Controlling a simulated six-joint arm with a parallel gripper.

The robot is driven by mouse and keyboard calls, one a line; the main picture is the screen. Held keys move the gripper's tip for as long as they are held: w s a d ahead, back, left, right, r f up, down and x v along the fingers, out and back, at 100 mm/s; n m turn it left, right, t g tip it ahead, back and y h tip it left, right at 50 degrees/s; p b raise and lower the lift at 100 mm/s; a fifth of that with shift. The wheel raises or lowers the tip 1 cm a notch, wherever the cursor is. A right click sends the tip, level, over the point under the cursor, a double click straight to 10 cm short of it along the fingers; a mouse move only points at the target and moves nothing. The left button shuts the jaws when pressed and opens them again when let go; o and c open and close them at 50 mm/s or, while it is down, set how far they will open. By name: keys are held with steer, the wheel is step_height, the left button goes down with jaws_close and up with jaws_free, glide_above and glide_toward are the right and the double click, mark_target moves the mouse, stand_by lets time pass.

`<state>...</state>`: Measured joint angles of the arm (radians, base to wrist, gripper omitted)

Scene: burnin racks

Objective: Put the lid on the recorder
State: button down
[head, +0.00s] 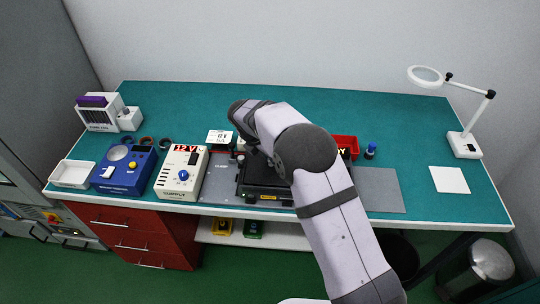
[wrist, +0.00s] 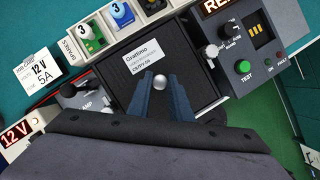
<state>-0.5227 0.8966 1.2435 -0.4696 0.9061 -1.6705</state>
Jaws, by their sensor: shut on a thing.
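My gripper (wrist: 164,86) points down in the wrist view, its two blue fingers closed around a round silver knob (wrist: 159,80). The knob belongs to a flat black lid (wrist: 192,62) with a white printed label. In the head view a low black case (head: 258,189), seemingly the recorder, lies on the bench under my arm. The lid appears over this case; I cannot tell whether it is seated or held just above. My arm hides the gripper and most of the lid in the head view.
A grey unit with a green TEST button (wrist: 245,67) stands close right of the lid in the wrist view. A row of spares (wrist: 122,14) is behind it. A white supply (head: 180,173) and blue device (head: 124,169) stand to the left. The bench's right side is mostly clear.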

steer(key=shift+f, duration=0.15)
stand_by(0.6)
steer(key=c, duration=1.5)
jaws_free()
steer(key=shift+c, duration=0.2)
steer(key=shift+r+p, duration=2.45)
steer(key=shift+r, duration=0.1)
steer(key=shift+r+p, duration=1.85)
steer(key=shift+r, duration=0.15)
